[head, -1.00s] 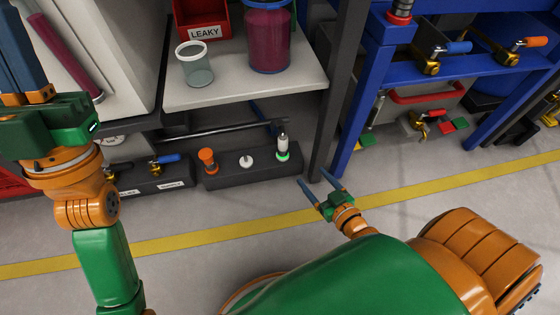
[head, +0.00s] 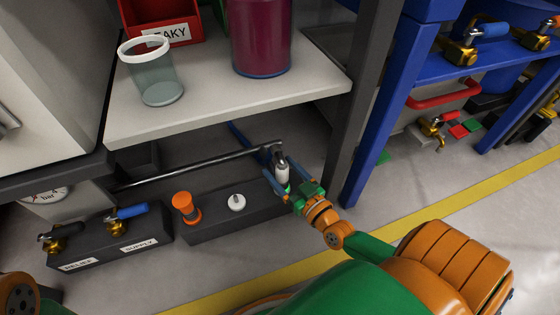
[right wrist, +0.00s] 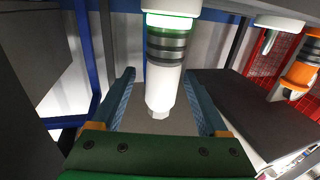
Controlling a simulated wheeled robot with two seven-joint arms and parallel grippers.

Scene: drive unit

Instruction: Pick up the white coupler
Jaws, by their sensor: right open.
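The white coupler (head: 282,174) stands upright at the right end of a dark block on the floor, with a dark top and a green ring at its base. In the right wrist view the coupler (right wrist: 162,88) shows upside down, with dark bands and a lit green ring. My right gripper (head: 279,163) is open, with one blue finger on each side of the coupler. In the right wrist view gaps show between the coupler and both fingers, so it is not gripped. My left gripper is out of view.
The dark block (head: 213,226) also holds an orange fitting (head: 186,208) and a small white knob (head: 236,202). A grey shelf (head: 200,118) overhangs behind, with a dark rod (head: 200,166) below it. A dark post (head: 352,130) stands close right of the coupler. Valves (head: 122,216) sit left.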

